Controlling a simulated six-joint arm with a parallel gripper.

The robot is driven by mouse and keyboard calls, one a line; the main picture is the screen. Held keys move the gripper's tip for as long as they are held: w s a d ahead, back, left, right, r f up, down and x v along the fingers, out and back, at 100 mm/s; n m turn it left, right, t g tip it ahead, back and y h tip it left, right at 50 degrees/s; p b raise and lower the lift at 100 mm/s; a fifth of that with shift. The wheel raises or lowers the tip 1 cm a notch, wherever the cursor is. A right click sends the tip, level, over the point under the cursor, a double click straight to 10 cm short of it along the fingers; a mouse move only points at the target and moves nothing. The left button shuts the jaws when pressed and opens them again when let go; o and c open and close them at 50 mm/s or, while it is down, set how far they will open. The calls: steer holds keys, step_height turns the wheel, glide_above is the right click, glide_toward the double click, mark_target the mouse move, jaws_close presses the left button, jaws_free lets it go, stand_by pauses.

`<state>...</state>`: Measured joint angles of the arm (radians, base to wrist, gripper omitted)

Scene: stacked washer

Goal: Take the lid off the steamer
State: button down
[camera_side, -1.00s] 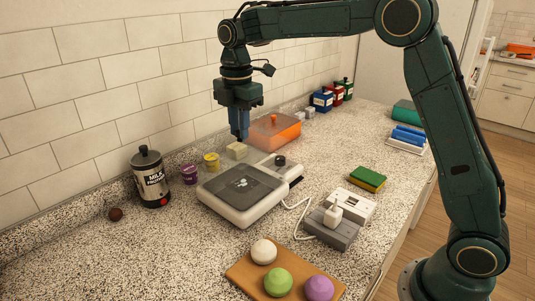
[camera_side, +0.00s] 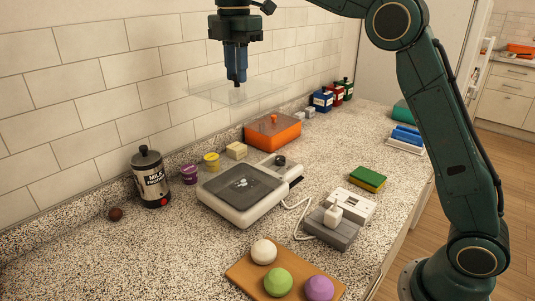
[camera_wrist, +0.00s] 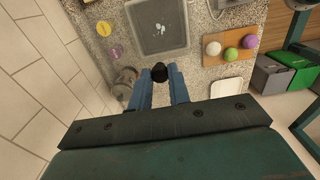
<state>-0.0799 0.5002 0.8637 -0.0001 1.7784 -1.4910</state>
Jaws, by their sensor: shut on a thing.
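The clear lid (camera_side: 205,95) shows as a faint see-through panel in the side view, raised high above the counter. My gripper (camera_side: 237,84) is shut on its dark knob, and the knob (camera_wrist: 160,72) shows between the blue fingers in the wrist view. The steamer looks to be the pale, low appliance (camera_side: 240,211) with a dark grey top tray (camera_side: 225,182); the lid is well apart from it. Pale marks show on the tray, which also appears in the wrist view (camera_wrist: 150,42). The lid's edges are hard to make out.
A milk canister (camera_side: 152,180), purple and yellow tubs, a pale block and an orange box (camera_side: 285,132) line the wall side. A wooden board (camera_side: 245,279) with several balls lies in front. A sponge (camera_side: 367,179) sits right.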

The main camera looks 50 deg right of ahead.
steer(key=shift+r, duration=0.1)
stand_by(0.6)
steer(key=a+f+n, duration=0.2)
steer(key=a+f, duration=0.3)
steer(key=a, duration=0.5)
steer(key=a+f+n, duration=0.2)
steer(key=a+f, duration=0.2)
steer(key=a, duration=0.7)
steer(key=shift+f+n, duration=0.3)
steer(key=shift+f, duration=0.05)
step_height(320, 180, down, 16)
steer(key=shift+r, duration=0.15)
steer(key=shift+f, duration=2.1)
steer(key=shift+f, duration=0.15)
